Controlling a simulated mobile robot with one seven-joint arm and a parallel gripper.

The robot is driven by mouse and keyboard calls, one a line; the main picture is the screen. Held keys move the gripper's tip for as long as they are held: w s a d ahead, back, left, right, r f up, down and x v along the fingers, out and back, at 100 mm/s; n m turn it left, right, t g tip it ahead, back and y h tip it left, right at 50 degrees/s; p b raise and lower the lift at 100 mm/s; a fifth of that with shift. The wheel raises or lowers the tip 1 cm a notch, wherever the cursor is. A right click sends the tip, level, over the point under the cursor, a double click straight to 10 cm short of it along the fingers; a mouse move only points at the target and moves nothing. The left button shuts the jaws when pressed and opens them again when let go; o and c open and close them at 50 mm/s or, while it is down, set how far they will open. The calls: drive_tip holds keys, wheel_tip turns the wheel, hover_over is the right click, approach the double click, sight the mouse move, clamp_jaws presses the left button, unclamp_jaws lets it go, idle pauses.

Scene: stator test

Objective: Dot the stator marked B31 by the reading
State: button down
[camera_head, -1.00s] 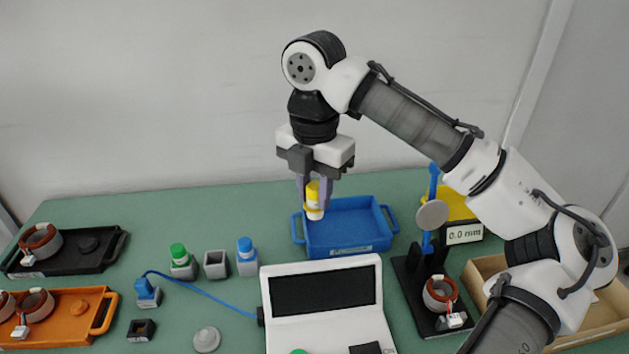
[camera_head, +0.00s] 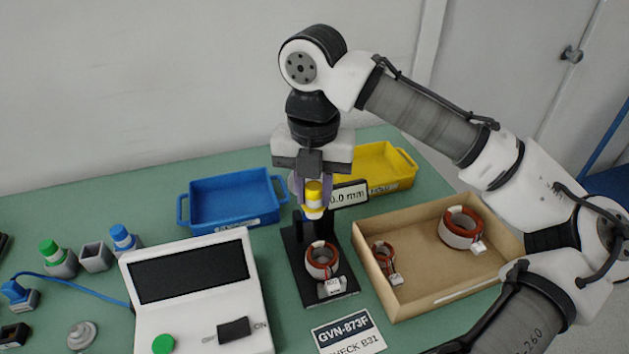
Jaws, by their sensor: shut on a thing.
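My gripper (camera_head: 313,196) is shut on a yellow-topped marker bottle (camera_head: 314,193) with a pale lower end, held upright in the air. It appears above the black gauge stand (camera_head: 299,283) and hides part of its post. A copper-and-white stator (camera_head: 322,260) with a white tag sits on this stand, below the bottle in the picture. The readout (camera_head: 349,195) behind is partly covered and shows 0.0 mm. A card (camera_head: 348,337) in front reads GVN-873F and CHECK B31. A small stator (camera_head: 384,262) and a larger stator (camera_head: 461,228) lie in the cardboard box (camera_head: 437,304). Stator tags are too small to read.
A blue tray (camera_head: 234,218) and a yellow tray (camera_head: 400,160) stand at the back, both empty where visible. A white console (camera_head: 247,290) with a dark screen is left of the stand. Green-capped (camera_head: 57,261) and blue-capped (camera_head: 122,238) bottles stand in holders at left.

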sight(318, 204)
drive_tip(key=shift+d+f, duration=0.2)
drive_tip(key=shift+d, duration=0.2)
wheel_tip(318, 204, down, 5)
drive_tip(key=b, duration=0.5)
drive_tip(key=shift+r, duration=0.15)
drive_tip(key=shift+r+p, duration=0.1)
drive_tip(key=shift+p, duration=0.2)
drive_tip(key=shift+s+f+b, duration=0.1)
drive_tip(key=shift+f+b, duration=0.25)
drive_tip(key=shift+f, duration=0.4)
idle(1.1)
drive_tip(key=shift+r, duration=0.15)
wheel_tip(318, 204, up, 6)
drive_tip(key=p, duration=0.6)
idle(0.8)
